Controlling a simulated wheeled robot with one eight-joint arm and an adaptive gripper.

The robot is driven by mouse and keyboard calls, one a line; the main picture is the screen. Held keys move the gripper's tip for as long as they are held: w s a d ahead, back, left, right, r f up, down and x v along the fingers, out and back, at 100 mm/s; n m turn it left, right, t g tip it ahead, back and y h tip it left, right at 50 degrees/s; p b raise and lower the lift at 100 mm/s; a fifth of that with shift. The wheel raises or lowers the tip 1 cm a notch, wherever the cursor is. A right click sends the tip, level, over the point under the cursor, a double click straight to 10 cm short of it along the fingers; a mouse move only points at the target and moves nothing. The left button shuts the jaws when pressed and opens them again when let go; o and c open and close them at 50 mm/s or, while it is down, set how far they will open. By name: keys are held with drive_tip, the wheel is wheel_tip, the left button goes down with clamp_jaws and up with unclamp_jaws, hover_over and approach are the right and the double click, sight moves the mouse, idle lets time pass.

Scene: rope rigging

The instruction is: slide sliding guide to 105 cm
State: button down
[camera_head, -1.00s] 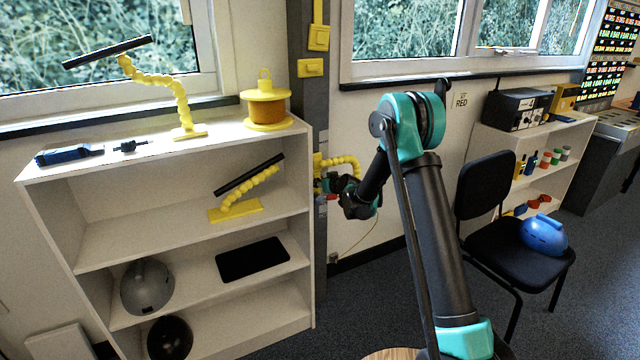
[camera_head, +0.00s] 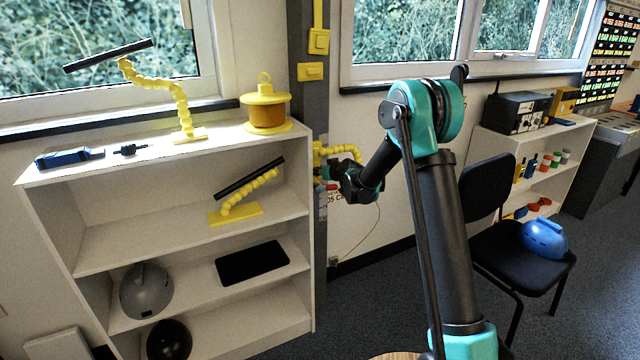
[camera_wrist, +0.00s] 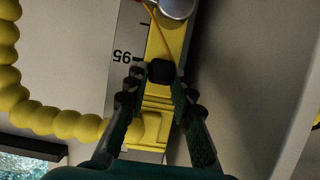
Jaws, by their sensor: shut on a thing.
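The yellow sliding guide (camera_wrist: 156,122) sits on a strip in the wrist view, with a yellow segmented arm (camera_wrist: 65,122) leading off to the left. My gripper (camera_wrist: 158,86) is shut on the guide, one finger on each side, around its black knob (camera_wrist: 160,71). A scale (camera_wrist: 124,72) beside it shows an upside-down 95. In the head view my gripper (camera_head: 335,178) is at the wall post beside the shelf, mostly hiding the guide; the yellow segmented arm (camera_head: 343,149) shows above it. A partly hidden label (camera_head: 334,198) reading "05 C" shows just below.
A white shelf (camera_head: 190,250) stands close at the left of the post, holding a yellow spool (camera_head: 265,105) on top. A thin cord (camera_head: 372,232) hangs below my gripper. A black chair (camera_head: 490,200) stands to the right.

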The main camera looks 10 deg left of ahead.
sight(316, 150)
wheel_tip(316, 150, up, 9)
drive_tip(key=shift+f, duration=0.1)
idle(0.3)
drive_tip(key=c, duration=1.3)
unclamp_jaws()
drive_tip(key=v, duration=1.2)
drive_tip(key=shift+f, duration=0.1)
drive_tip(key=s+d+f+m+g+h, duration=0.2)
drive_tip(key=s+d+f, duration=0.4)
drive_tip(key=s, duration=0.8)
drive_tip(key=s+d+f+m+g+h, duration=0.2)
drive_tip(key=s+d+f, duration=0.5)
drive_tip(key=s+d, duration=0.5)
drive_tip(key=s+d+f+m+g+h, duration=0.2)
drive_tip(key=s+d+f, duration=0.5)
drive_tip(key=s, duration=0.9)
drive_tip(key=shift+s+d+f+m+g+h, duration=0.15)
drive_tip(key=shift+d+m+g+h, duration=0.15)
drive_tip(key=shift+d, duration=0.25)
drive_tip(key=shift+s+d+r+m+g+h, duration=0.1)
drive_tip(key=shift+s+d+g+h, duration=0.1)
drive_tip(key=shift+d+h, duration=0.25)
